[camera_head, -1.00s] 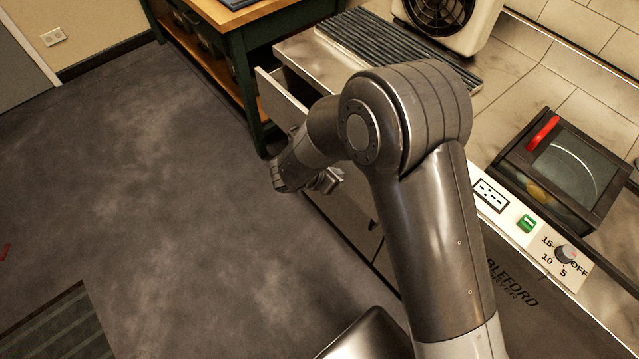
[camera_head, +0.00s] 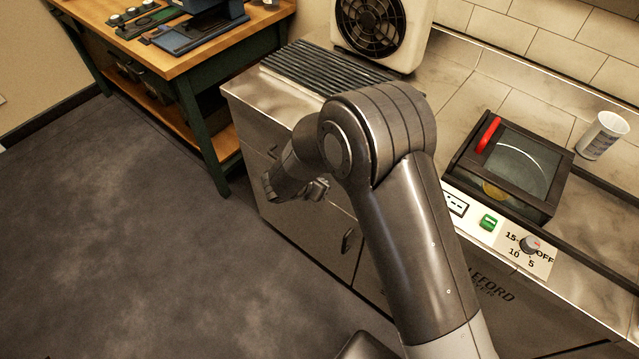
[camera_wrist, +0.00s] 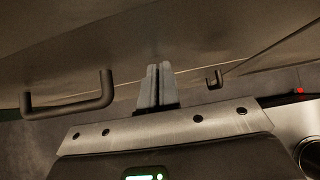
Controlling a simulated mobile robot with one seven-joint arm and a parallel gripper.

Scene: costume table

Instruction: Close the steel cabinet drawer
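The steel cabinet (camera_head: 300,245) stands below the counter, left of the oven section. Its upper drawer front (camera_head: 252,125) looks flush with the cabinet face, with no open gap seen; my arm hides part of it. My gripper (camera_head: 318,188) is in front of the cabinet face. In the wrist view my gripper's fingers (camera_wrist: 157,84) are together and hold nothing, pointing at the steel front. A dark bar handle (camera_wrist: 70,105) is left of the fingers, apart from them. Whether the fingertips touch the front I cannot tell.
A smaller handle (camera_wrist: 213,80) shows right of the fingers; a lower door handle (camera_head: 347,240) is in the head view. A wooden workbench (camera_head: 185,60) stands left. A fan (camera_head: 380,30) and a glass-lidded box (camera_head: 510,165) are on the counter. The floor at left is clear.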

